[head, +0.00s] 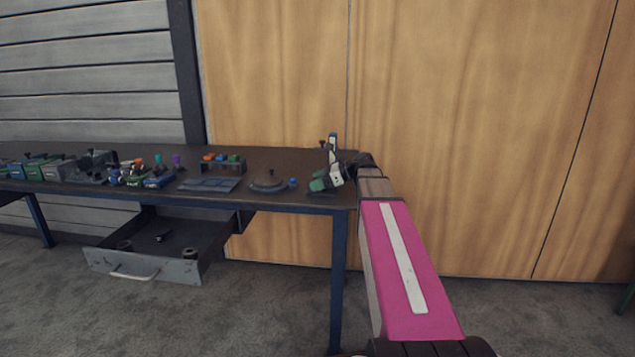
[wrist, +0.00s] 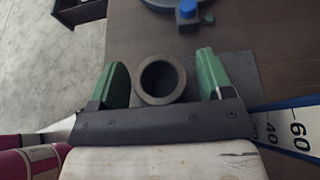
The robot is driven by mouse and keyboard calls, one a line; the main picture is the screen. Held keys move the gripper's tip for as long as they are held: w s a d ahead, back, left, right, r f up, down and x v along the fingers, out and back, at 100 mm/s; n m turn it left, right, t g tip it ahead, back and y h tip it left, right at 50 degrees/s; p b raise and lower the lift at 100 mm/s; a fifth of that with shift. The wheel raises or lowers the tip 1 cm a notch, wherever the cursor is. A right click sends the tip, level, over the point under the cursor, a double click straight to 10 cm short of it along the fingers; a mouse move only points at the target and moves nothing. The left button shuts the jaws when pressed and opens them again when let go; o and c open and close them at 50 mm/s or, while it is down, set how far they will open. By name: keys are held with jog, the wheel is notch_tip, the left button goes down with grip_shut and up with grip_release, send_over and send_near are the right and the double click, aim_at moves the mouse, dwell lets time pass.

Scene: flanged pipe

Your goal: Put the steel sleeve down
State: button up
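The steel sleeve (wrist: 141,88), a dark grey ring seen from above, stands upright in the wrist view with its round bore facing the camera. It appears to stand on a dark flat plate (wrist: 238,68) on the brown table top. My gripper (wrist: 162,62) has its two green fingers on either side of the sleeve. A gap shows between the sleeve and the right finger, and a thin one at the left finger. The gripper looks open. In the head view my gripper (head: 326,181) is low over the table's right end, and I cannot make out the sleeve there.
A round grey flange (head: 268,183) and a small blue knob (head: 293,183) lie to the left. A flat grey tray (head: 208,185) and several parts fill the table further left. A drawer (head: 143,267) hangs open below.

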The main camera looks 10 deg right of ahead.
jog(key=shift+r, duration=0.1)
jog(key=shift+s+d+r, duration=0.1)
jog(key=shift+d+r, duration=0.05)
jog(key=shift+d, duration=0.1)
jog(key=v, duration=1.1)
jog(key=shift+d+r, duration=0.1)
jog(key=shift+d, duration=0.1)
